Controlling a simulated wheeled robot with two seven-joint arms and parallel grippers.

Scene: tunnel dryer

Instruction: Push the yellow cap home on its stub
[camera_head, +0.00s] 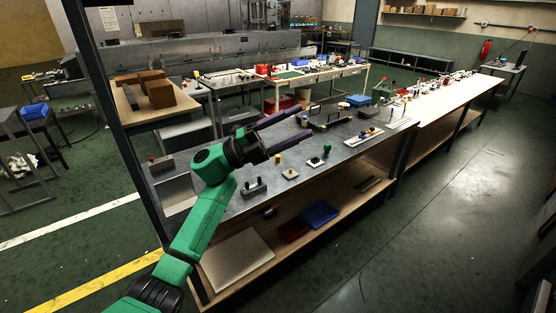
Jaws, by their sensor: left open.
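A small yellow cap (278,157) stands upright on the grey metal bench top (236,204), beside and below my left gripper. It is too small in the picture to tell how far down it sits on a stub. My left gripper (311,120) has two purple fingers spread apart with nothing visible between them. It reaches over the bench from the left, with its fingers pointing right, and appears above and behind the cap. My right gripper is not in view.
Near the cap are a grey block with pegs (255,189), a beige plate with a knob (290,173) and a green-topped piece (327,149). A white board with coloured parts (364,137) lies farther right. A dark post (108,110) rises at the bench's left end.

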